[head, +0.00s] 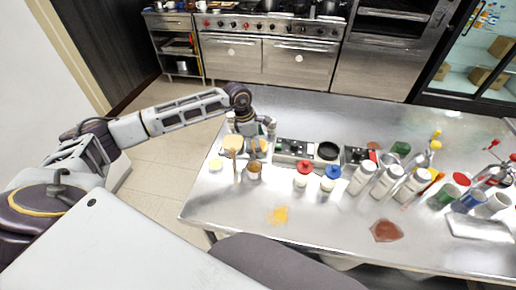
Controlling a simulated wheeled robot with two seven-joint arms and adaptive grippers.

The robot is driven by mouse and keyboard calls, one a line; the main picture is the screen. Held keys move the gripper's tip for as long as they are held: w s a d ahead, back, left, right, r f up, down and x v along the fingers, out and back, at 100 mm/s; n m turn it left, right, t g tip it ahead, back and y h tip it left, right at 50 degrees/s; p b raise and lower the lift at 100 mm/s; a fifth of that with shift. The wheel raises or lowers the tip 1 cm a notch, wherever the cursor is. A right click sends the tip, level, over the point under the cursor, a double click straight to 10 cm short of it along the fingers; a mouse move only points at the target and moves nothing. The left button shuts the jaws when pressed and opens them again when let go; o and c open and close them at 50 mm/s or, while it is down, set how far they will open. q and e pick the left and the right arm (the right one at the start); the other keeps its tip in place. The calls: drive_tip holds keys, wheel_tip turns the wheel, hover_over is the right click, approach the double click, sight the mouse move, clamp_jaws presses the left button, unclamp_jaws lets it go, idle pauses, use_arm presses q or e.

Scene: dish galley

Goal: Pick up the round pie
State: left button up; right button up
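My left gripper (251,135) reaches down at the left end of the steel table, its fingers spread apart. Below it is a round, pale yellow item (233,143), which looks like the round pie, though it is too small to be sure. A second yellowish item (259,146) is partly hidden by the gripper and by upright sticks. I see nothing clearly held between the fingers, and I cannot tell whether they touch either item. My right gripper is not in view.
A brown jar (254,172) and a small yellow round item (216,165) stand close to the gripper. Red-topped (302,177) and blue-topped (330,180) containers and several white bottles (361,178) stand to the right. The steel table (235,205) is clear at its front left.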

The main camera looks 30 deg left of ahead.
use_arm(q)
drive_tip(key=c, duration=1.2)
drive_tip(key=shift+r, duration=0.5)
wheel_tip(320, 180, up, 8)
drive_tip(key=shift+f+b, duration=0.1)
drive_tip(key=shift+b, duration=0.35)
drive_tip(key=shift+r, duration=0.65)
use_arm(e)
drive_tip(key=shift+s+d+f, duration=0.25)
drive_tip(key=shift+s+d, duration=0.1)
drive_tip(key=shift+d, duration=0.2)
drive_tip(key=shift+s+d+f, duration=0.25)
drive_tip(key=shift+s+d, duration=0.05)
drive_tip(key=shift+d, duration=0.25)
